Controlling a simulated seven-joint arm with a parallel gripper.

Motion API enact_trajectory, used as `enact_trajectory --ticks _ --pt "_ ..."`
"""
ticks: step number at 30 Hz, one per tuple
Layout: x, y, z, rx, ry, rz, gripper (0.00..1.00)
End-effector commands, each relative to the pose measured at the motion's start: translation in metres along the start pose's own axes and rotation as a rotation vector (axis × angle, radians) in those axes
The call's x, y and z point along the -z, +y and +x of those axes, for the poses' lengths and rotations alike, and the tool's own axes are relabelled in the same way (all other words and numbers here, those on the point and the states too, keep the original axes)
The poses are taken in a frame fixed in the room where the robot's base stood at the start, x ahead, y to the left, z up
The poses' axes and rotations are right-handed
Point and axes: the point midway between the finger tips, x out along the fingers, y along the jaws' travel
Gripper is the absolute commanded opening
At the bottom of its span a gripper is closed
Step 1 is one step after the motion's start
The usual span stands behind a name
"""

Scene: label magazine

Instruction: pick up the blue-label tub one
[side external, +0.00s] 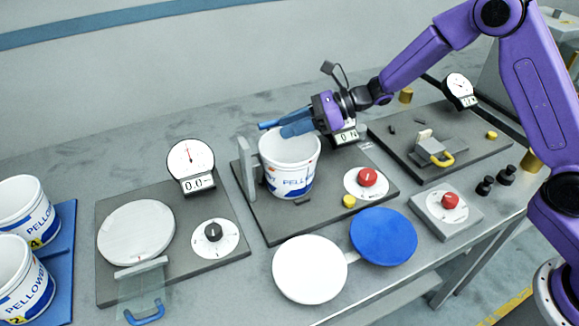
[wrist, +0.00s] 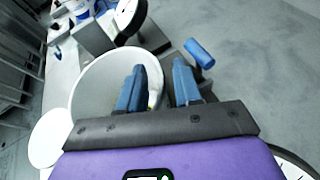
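A white tub (side external: 288,177) with a blue PELL... label stands upright on the middle station; no number is readable on it. In the wrist view the tub's rim (wrist: 84,80) shows as a white ring. My gripper (side external: 284,131) is at the height of the tub's top, at its far side, with blue fingers. In the wrist view my gripper (wrist: 158,68) is open, one finger over the tub's mouth and the other outside it, with the rim between them. I cannot tell whether they touch. Two similar tubs, marked 4 (side external: 27,212) and 2 (side external: 22,283), stand at the left.
The middle station (side external: 280,230) has a grey upright plate (side external: 246,170) beside the tub and a red knob (side external: 367,177). A blue cylinder (wrist: 199,53) lies close to my outer finger. White (side external: 310,269) and blue (side external: 384,237) discs are in front. A dial gauge (side external: 191,160) stands left.

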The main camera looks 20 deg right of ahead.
Motion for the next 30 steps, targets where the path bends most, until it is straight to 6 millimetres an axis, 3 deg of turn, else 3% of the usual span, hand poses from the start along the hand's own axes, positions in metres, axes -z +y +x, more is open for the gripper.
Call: enact_trajectory --ticks 3,6,7,23,30 --pt "0.000 0.000 0.000 0.000 0.000 0.000 0.34" --pt "0.000 0.000 0.000 0.000 0.000 0.000 0.01" --pt "0.000 0.000 0.000 0.000 0.000 0.000 0.00" --pt "-0.001 0.000 -0.001 -0.001 0.003 0.000 0.00" --pt "-0.021 0.002 -0.009 0.000 -0.001 -0.003 0.00"
